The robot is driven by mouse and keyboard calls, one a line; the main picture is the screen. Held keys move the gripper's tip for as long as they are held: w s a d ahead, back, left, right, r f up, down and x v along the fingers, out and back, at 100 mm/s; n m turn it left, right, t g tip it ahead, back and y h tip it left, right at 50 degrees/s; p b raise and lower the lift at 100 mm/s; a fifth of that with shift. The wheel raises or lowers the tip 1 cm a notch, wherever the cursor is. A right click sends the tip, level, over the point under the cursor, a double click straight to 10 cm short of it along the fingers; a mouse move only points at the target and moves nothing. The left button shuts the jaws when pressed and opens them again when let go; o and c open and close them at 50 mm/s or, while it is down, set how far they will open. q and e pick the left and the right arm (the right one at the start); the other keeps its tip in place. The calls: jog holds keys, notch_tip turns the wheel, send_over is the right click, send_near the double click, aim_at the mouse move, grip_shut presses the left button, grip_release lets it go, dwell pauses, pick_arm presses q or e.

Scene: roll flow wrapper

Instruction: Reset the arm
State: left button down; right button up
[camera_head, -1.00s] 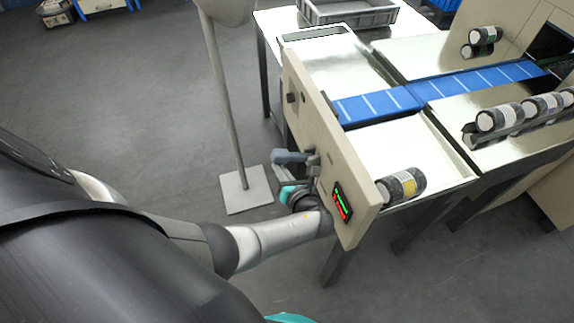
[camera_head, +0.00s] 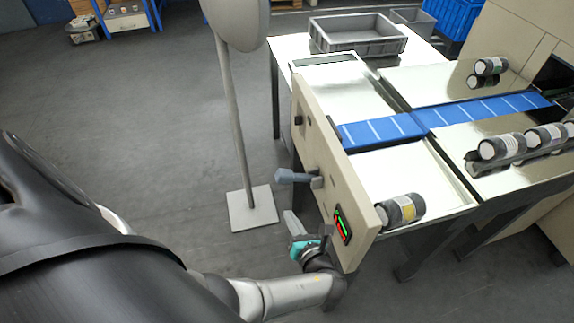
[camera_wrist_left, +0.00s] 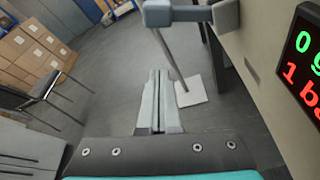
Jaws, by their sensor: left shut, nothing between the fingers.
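My left arm comes in low from the left in the head view. Its gripper (camera_head: 292,222) is shut and empty, below and in front of the grey lever handle (camera_head: 291,177) on the beige panel (camera_head: 330,170). In the left wrist view the closed fingers (camera_wrist_left: 158,90) point out over the floor. The lever handle (camera_wrist_left: 185,14) shows above them, apart from the fingertips. A lit red and green display (camera_head: 342,225) is on the same panel and also shows at the right of the wrist view (camera_wrist_left: 303,62). My right gripper is not in view.
A post on a square base (camera_head: 253,210) stands left of the machine. Behind the panel are a blue conveyor (camera_head: 383,131), dark rolls (camera_head: 402,209), and a grey crate (camera_head: 357,46). A chair (camera_wrist_left: 42,92) and cardboard boxes (camera_wrist_left: 32,50) stand farther off. Floor left of the machine is open.

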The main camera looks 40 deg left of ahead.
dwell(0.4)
pick_arm(q)
jog(key=s+f+n+g+h, duration=0.6)
jog(key=s+f+n, duration=0.3)
jog(key=s+f, duration=0.8)
jog(key=s+d+f+n+h, duration=0.2)
jog(key=s+f+n+h, duration=0.1)
jog(key=s+n, duration=0.4)
jog(key=s+d+f+n+h, duration=0.2)
jog(key=s+f+n+h, duration=0.1)
jog(key=s+n, duration=0.5)
jog(key=shift+s+f+n+g, duration=0.15)
jog(key=shift+n+g, duration=0.25)
jog(key=shift+n, duration=0.8)
